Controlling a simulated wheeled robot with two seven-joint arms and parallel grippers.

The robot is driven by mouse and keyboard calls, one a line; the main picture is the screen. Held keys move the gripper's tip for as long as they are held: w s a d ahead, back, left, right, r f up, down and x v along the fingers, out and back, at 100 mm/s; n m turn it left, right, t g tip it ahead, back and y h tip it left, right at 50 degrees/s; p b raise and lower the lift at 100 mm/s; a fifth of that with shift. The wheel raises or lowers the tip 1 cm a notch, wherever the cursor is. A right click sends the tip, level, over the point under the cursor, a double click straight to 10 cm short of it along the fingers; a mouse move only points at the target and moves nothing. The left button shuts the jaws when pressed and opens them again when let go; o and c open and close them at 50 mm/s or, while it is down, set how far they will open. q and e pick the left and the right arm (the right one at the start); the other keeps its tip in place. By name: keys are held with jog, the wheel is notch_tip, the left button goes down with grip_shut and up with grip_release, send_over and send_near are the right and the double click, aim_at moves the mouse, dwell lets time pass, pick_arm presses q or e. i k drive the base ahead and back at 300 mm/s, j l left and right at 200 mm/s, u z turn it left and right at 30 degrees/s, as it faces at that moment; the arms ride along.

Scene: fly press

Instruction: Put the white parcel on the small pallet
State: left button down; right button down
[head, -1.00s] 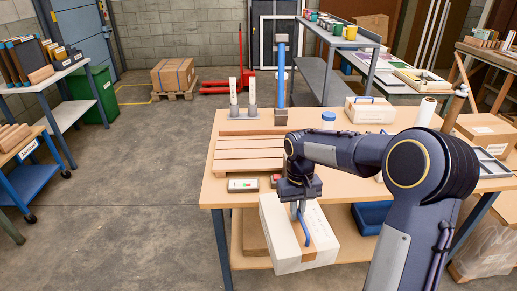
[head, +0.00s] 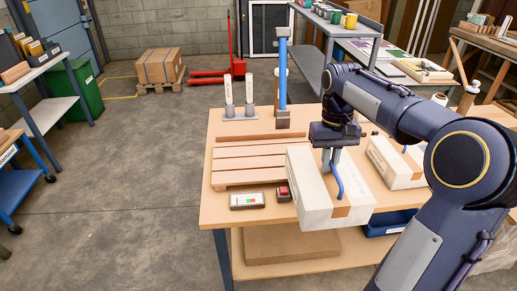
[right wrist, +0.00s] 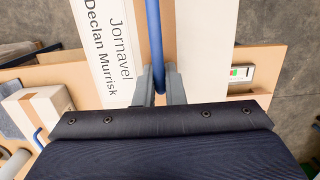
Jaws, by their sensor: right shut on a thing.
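The white parcel (head: 312,192), with brown tape and a blue handle, hangs from my right gripper (head: 333,158) near the table's front edge. My right gripper is shut on the handle, which also shows between the fingers in the right wrist view (right wrist: 158,82). A printed label, "Jornavel Declan Murrisk", shows on the parcel's top (right wrist: 105,35). The small pallet (head: 245,163), of light wooden slats, lies on the table left of the parcel and looks empty. The parcel hides its right end. I cannot tell the gap under the parcel. My left gripper is not in view.
A control box (head: 247,201) and a small red-topped box (head: 284,193) lie in front of the pallet. A blue-handled press (head: 282,85) stands behind it. A second white box (head: 392,160) with a blue handle stands to the right on the table (head: 222,211).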

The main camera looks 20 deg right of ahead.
aim_at(273, 157)
jog(key=i, duration=1)
